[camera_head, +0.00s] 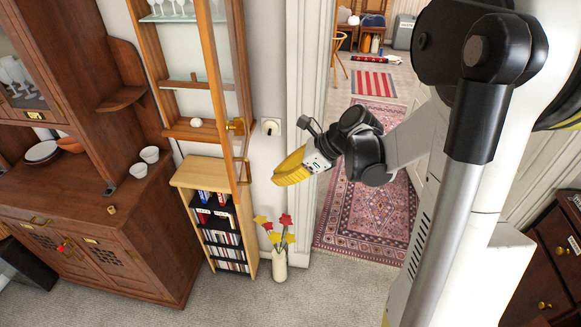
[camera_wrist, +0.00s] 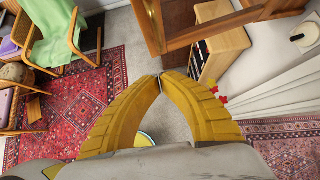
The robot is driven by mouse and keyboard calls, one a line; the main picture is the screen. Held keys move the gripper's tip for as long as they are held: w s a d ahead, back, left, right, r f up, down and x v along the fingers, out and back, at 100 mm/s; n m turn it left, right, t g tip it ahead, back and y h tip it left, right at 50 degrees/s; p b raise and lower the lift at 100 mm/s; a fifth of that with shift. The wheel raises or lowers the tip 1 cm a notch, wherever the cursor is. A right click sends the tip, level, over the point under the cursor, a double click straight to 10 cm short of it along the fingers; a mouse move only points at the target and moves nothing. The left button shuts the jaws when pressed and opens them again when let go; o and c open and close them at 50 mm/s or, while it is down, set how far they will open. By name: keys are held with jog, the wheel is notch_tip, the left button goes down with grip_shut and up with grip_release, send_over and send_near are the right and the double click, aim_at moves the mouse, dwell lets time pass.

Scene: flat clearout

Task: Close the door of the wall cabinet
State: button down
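The wall cabinet (camera_head: 188,128) is a wooden frame with glass shelves on the wall at the upper left of centre in the head view. Its glazed wooden door (camera_head: 216,88) stands open, swung out from the cabinet. A brass-coloured fitting (camera_head: 236,126) shows by the door. My gripper (camera_head: 278,178) has yellow fingers and is to the right of the door, apart from it. In the wrist view my gripper (camera_wrist: 160,78) has its fingertips together with nothing between them. A wooden frame of the cabinet or door (camera_wrist: 154,24) shows just beyond the tips.
A low bookshelf (camera_head: 186,178) stands under the cabinet. A white vase with red and yellow flowers (camera_head: 280,266) stands on the floor beside it. A brown sideboard (camera_head: 150,245) with cups is at the left. A doorway with a patterned rug (camera_head: 365,215) is at the right. Carpet in front is clear.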

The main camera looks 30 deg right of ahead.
jog(key=shift+w+a+f, duration=0.25)
jog(key=shift+w+a, duration=0.3)
jog(key=shift+a, duration=0.2)
jog(key=shift+w+a+f, duration=0.25)
jog(key=shift+w+a, duration=0.3)
jog(key=shift+a, duration=0.15)
jog(key=shift+w+a+f, duration=0.25)
jog(key=shift+w+a, duration=0.3)
jog(key=shift+a, duration=0.2)
jog(key=shift+a, duration=0.1)
